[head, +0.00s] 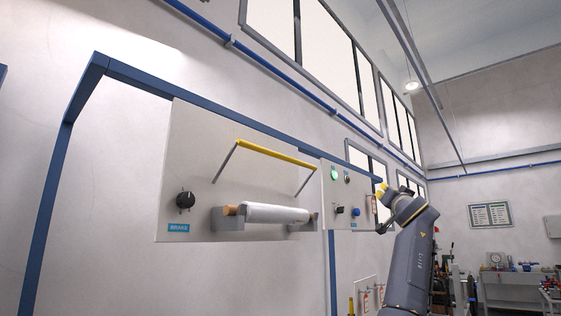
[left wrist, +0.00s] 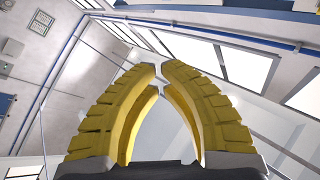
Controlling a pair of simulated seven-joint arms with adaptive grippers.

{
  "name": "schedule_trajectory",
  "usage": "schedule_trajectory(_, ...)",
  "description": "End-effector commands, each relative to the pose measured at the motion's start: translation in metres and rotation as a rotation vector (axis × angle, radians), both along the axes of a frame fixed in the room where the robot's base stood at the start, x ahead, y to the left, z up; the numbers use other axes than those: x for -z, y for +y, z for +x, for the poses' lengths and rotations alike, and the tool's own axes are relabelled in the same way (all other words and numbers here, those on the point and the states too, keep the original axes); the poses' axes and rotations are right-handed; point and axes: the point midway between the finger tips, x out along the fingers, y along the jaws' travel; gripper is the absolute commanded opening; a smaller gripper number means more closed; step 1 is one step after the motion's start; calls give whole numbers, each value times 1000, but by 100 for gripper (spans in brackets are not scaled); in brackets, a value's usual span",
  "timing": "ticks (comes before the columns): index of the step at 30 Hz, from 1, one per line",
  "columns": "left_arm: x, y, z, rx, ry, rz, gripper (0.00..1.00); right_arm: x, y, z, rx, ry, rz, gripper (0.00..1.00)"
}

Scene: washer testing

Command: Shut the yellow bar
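The yellow bar (head: 275,154) spans two thin grey rods on a pale wall panel in the head view. It stands raised, above and apart from the white roller (head: 268,213). My right gripper (head: 381,190) is at the right of the panel, beside the small control box and well away from the bar. Its yellow fingers are small and partly hidden, so I cannot tell its opening. My left gripper (left wrist: 160,68) shows only in the left wrist view. Its curved yellow fingers come together at the tips, with nothing visible between them.
A black knob (head: 185,201) sits above a blue BRAKE label on the panel's left. The control box (head: 346,193) at right carries a lit green button and switches. A blue frame (head: 200,88) surrounds the panel. A workbench (head: 512,288) stands far right. The space before the bar looks clear.

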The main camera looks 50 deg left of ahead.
Motion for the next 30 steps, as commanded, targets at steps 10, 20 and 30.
schedule_trajectory(10, -164, 64, -219, -404, -282, -111, 0, 0, 0, 0, 0, 0, 0, 100)
schedule_trajectory(20, -145, 83, -314, -750, -400, -224, 0, 0, 0, 0, 0, 0, 0, 100)
schedule_trajectory(30, -146, 103, -323, -768, -435, -254, 0, 0, 0, 0, 0, 0, 0, 100)
